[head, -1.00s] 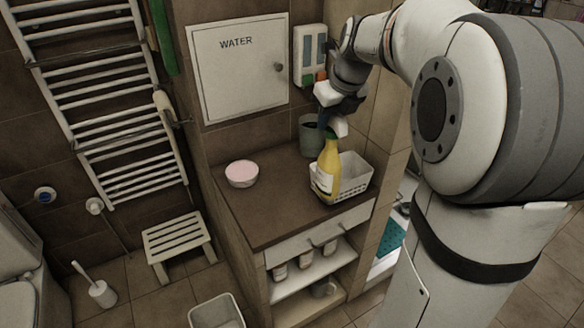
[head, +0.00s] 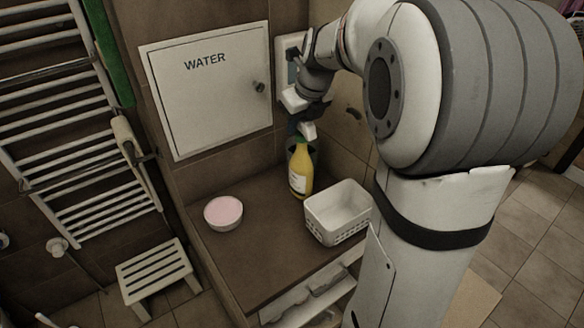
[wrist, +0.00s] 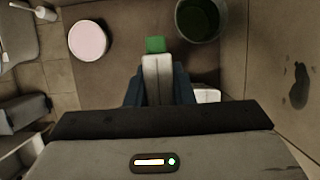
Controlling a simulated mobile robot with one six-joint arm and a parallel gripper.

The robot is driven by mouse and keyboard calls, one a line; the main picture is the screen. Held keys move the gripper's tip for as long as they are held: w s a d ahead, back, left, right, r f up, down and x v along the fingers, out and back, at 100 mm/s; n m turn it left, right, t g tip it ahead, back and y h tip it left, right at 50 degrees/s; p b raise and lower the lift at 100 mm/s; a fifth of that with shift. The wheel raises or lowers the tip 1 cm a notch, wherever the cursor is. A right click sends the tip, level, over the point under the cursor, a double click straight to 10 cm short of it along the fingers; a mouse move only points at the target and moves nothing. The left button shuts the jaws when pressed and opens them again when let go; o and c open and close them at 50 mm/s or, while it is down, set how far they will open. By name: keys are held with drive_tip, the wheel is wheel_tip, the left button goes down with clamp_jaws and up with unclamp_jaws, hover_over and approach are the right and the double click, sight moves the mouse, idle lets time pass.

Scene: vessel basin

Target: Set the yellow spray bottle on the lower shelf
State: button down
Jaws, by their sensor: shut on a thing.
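The yellow spray bottle (head: 301,172) is upright above the back of the brown counter (head: 262,262), in front of a dark pot. I cannot tell whether its base touches the counter. My gripper (head: 301,128) is shut on its head from above. In the wrist view, the bottle's white head (wrist: 157,78) with a green nozzle sits between the dark fingers; the yellow body is hidden below.
A white basket (head: 338,212) stands on the counter right of the bottle. A bowl with pink content (head: 223,213) is at left. The dark pot (wrist: 200,18) is at the back corner. A white stool (head: 156,278) stands on the floor at left. The counter's middle is clear.

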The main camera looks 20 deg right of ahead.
sight(298, 146)
drive_tip(key=shift+f, duration=3.3)
drive_tip(key=c, duration=1.3)
unclamp_jaws()
drive_tip(key=shift+f, duration=0.15)
drive_tip(key=shift+o, duration=0.2)
